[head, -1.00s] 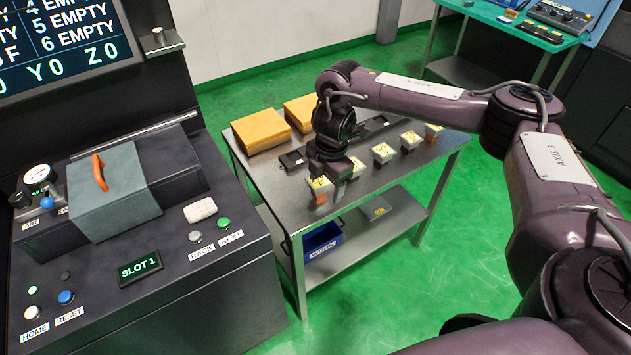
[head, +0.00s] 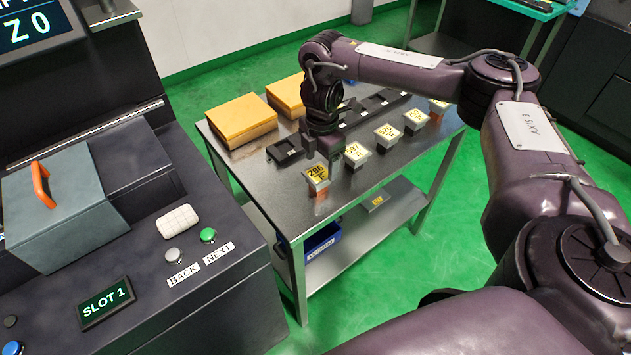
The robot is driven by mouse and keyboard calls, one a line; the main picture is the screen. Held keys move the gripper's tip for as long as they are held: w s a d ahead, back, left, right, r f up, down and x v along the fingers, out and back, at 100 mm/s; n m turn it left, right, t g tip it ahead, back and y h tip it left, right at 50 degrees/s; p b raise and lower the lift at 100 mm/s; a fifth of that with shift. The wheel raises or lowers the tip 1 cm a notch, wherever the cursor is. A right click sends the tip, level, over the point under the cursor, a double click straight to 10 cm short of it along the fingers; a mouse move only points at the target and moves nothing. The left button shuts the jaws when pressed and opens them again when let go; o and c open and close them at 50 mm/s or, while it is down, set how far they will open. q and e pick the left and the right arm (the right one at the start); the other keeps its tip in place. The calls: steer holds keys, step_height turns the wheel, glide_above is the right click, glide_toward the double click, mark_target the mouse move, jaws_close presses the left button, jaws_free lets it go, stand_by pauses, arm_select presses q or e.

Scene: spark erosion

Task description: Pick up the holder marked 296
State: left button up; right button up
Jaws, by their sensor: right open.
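The holder marked 296 (head: 316,176) stands at the near edge of the metal table, at the left end of a row of similar holders. My right gripper (head: 334,163) is open, pointing down just behind and to the right of this holder in the head view. No holder is visibly gripped. The gap between the fingers is partly hidden, and I cannot tell whether a finger touches the holder. My left gripper is out of view.
A holder marked 297 (head: 355,154) stands close to the right of the gripper, with more holders beyond. A black rack (head: 285,151) and yellow boxes (head: 241,121) lie behind. A machine console (head: 190,245) stands left. The table's front right is clear.

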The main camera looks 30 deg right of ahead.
mark_target(318, 173)
steer(key=shift+s+f, duration=0.1)
steer(key=shift+f, duration=0.55)
steer(key=f, duration=0.4)
steer(key=shift+a+f, duration=0.3)
steer(key=shift+f, duration=0.1)
steer(key=shift+c, duration=0.3)
steer(key=shift+w, duration=0.2)
steer(key=c, duration=1.2)
